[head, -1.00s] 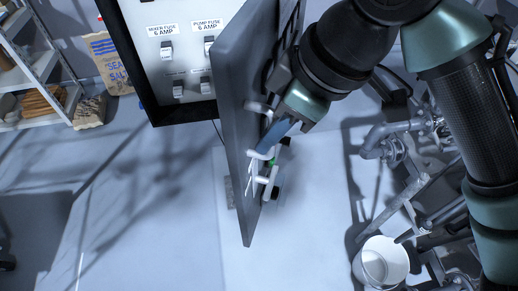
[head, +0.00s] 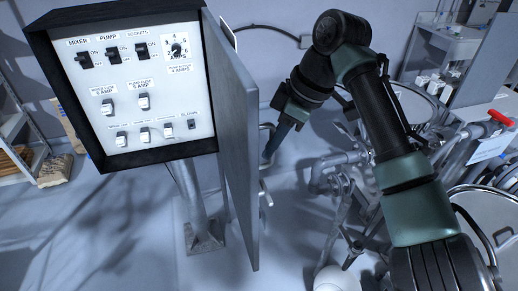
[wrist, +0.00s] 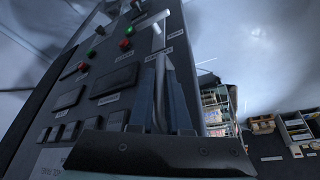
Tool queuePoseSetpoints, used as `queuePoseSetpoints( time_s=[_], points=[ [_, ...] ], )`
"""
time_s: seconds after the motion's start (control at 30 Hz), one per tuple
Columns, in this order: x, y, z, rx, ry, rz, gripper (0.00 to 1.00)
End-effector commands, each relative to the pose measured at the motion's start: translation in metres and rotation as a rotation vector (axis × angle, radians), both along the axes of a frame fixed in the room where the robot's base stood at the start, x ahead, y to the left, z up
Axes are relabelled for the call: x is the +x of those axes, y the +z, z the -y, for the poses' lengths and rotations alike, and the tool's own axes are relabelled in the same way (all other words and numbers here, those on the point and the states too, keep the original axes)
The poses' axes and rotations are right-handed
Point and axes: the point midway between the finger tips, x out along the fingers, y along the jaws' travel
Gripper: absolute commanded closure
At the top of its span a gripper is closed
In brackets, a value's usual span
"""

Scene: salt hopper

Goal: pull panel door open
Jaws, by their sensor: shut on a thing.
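The panel door (head: 236,140) is a grey slab hinged at the right side of the panel box (head: 140,143). It stands open, swung well out, and the white switch board inside shows. My gripper (head: 271,150) is on the outer face of the door, and its fingertips are partly hidden by the door edge in the head view. In the wrist view the door's outer face (wrist: 112,75) carries buttons, dark displays and pale levers. There my gripper (wrist: 162,100) is shut on a pale lever-like handle (wrist: 160,68) between the fingers.
The box stands on a grey post with a floor plate (head: 203,237). Pipes (head: 340,175), a white bucket (head: 336,279) and a round metal vessel (head: 485,215) crowd the right side. Shelves (head: 15,135) and a sack (head: 55,170) are at the left. Floor at lower left is clear.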

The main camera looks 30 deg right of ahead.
Motion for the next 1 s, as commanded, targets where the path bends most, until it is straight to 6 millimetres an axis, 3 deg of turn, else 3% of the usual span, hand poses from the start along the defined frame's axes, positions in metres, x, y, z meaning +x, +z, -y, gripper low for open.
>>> queuePoseSetpoints(
  time_s=[0.23,0.63,0.67,0.8,1.0],
  points=[
    [0.0035,0.0011,0.0115,0.0,-0.008,-0.002,1.0],
    [0.0048,0.0022,0.0129,-0.002,-0.01,0.005,1.0],
    [0.0049,0.0023,0.0128,-0.002,-0.01,0.005,0.81],
    [0.0048,0.002,0.0128,-0.002,-0.008,0.004,0.56],
    [0.0046,0.0014,0.0126,-0.001,-0.008,0.004,0.55]
  ],
)
